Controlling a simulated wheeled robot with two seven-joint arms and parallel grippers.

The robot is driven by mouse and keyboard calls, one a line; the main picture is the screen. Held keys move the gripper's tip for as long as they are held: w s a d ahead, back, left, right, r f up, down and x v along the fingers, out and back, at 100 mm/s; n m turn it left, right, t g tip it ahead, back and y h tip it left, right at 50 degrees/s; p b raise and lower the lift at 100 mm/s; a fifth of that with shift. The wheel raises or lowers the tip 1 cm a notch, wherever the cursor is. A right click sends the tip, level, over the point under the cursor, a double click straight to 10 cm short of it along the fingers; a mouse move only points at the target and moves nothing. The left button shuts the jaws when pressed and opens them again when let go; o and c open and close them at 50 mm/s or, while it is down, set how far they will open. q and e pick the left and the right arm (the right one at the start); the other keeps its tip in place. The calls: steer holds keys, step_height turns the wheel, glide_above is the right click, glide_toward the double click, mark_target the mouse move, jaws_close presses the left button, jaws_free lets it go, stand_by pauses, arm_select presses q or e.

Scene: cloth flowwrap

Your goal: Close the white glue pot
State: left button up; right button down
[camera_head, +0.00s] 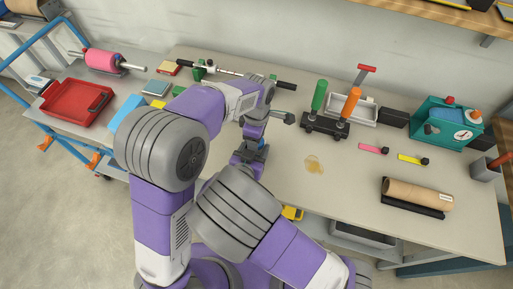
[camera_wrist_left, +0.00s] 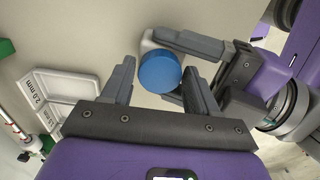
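The white glue pot (camera_wrist_left: 147,43) shows in the left wrist view as a small pale edge beneath a round blue lid (camera_wrist_left: 158,71). The lid covers most of the pot from above; I cannot tell if it is fully seated. My left gripper (camera_wrist_left: 160,80) is open, its fingers on either side of the lid, with a clear gap on the left. My right gripper (camera_wrist_left: 178,68) comes in from the right, lower down, its fingers flanking the pot and seemingly closed on it. In the head view my left gripper (camera_head: 258,137) is above my right gripper (camera_head: 250,155); arms hide most of the pot.
Two upright handles, green (camera_head: 319,95) and orange (camera_head: 350,101), stand right of the grippers. A cardboard roll (camera_head: 418,194), a teal box (camera_head: 446,125) and markers lie further right. A red tray (camera_head: 75,102) is at the left. The table near the yellowish spot (camera_head: 314,165) is clear.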

arm_select(q)
steer(key=c, duration=0.8)
steer(key=m, duration=0.3)
steer(key=shift+c, duration=0.2)
steer(key=o, duration=1.2)
steer(key=shift+r, duration=2.3)
